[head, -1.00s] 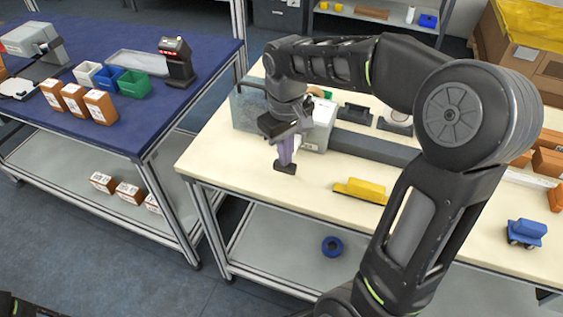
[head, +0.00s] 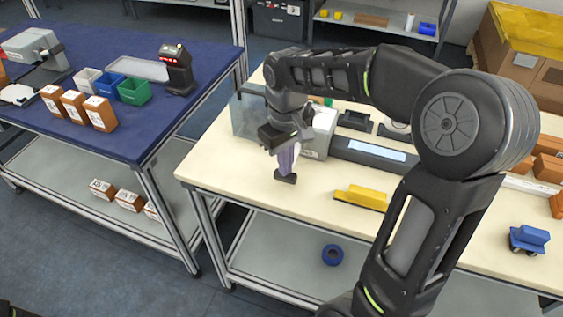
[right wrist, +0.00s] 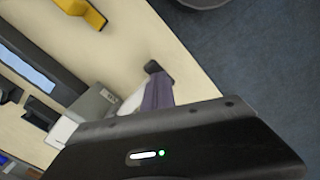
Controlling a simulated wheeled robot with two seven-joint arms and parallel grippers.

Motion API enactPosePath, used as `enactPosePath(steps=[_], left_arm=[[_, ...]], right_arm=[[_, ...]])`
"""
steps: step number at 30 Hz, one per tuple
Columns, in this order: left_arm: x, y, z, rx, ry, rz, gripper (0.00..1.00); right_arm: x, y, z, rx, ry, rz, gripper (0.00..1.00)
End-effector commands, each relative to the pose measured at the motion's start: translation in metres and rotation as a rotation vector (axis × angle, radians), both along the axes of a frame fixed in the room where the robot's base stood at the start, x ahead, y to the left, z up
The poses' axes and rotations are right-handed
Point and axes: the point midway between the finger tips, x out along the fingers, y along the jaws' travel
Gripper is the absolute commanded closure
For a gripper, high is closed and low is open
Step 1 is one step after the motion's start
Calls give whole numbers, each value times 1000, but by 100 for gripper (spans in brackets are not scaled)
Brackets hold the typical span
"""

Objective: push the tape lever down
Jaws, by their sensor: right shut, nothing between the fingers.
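The tape dispenser is a grey box (head: 319,140) near the left end of the cream table; it also shows in the right wrist view (right wrist: 95,104). A purple-grey lever (head: 286,158) with a dark knob slants out at its front, and appears in the right wrist view (right wrist: 158,92) beyond my gripper's dark body. My right gripper (head: 276,140) is shut and empty, pointing down over the lever's upper part. Its fingertips are hidden, so I cannot tell whether they touch the lever. My left gripper is out of view.
A dark bar (head: 340,147) with a pale-blue strip (head: 376,150) runs right from the dispenser. A yellow block (head: 361,197) lies in front of it. A blue tape roll (head: 332,254) is on the lower shelf. The table front left of the yellow block is clear.

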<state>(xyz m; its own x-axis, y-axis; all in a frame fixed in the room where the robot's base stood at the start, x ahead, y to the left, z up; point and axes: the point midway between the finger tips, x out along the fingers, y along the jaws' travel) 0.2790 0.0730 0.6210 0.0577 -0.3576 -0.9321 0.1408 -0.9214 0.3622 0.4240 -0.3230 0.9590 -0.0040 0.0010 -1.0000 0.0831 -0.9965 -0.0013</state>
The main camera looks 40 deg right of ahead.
Motion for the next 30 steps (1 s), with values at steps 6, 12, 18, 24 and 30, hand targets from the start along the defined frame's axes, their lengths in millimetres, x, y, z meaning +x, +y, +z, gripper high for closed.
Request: enactPosePath(steps=[6,12,18,24,30], left_arm=[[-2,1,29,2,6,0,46],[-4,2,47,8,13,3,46],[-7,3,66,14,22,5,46],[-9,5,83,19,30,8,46],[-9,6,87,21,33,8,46]], right_arm=[[1,0,36,-1,-3,0,100],[1,0,62,-1,-3,0,100],[1,0,88,-1,-5,0,100],[1,0,113,-1,-4,0,100],[1,0,120,-1,-4,0,100]])
